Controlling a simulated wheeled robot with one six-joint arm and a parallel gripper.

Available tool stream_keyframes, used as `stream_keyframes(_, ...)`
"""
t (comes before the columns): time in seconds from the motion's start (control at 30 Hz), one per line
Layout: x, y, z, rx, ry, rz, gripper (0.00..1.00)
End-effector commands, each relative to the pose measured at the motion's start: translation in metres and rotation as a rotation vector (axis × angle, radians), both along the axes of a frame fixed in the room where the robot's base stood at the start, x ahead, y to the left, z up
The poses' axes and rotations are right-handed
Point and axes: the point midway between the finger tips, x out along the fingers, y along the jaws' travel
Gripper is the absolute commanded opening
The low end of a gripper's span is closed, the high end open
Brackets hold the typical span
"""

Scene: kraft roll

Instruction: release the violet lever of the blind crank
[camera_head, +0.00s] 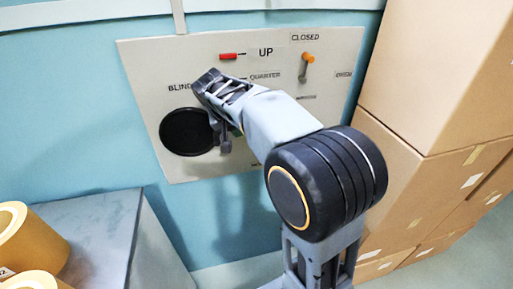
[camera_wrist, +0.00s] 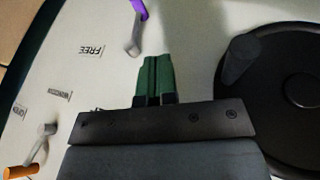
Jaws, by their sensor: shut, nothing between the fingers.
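The violet lever (camera_wrist: 138,8) is at the top edge of the wrist view, partly cut off, with a grey stem beside the label FREE. In the head view I do not see it. My gripper (camera_wrist: 155,62) has its green fingers together and empty, in front of the panel (camera_head: 345,60) and apart from the lever, which is above and slightly left of the fingertips in the wrist view. The blind crank is a black disc (camera_head: 186,132) left of my arm. In the wrist view the disc (camera_wrist: 300,85) is on the right, with a dark knob (camera_wrist: 240,60).
An orange-tipped lever (camera_head: 307,58) sits under CLOSED; it also shows in the wrist view (camera_wrist: 22,171). A red lever (camera_head: 232,56) is beside UP. Cardboard boxes (camera_head: 440,75) stack up at right.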

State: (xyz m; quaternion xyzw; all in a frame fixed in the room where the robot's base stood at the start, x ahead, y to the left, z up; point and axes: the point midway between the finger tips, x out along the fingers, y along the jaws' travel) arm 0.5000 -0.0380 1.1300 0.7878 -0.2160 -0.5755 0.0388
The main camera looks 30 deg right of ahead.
Motion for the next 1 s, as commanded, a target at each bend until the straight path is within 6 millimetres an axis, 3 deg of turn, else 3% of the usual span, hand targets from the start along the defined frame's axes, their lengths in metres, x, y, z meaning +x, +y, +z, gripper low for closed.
stream_keyframes(0.27,0.005,-0.009,-0.021,0.0,0.004,-0.002,0.0)
stream_keyframes(0.7,0.024,-0.04,-0.092,0.0,0.004,-0.001,0.0)
stream_keyframes(1.0,0.019,-0.066,-0.107,0.0,0.001,0.0,0.0)
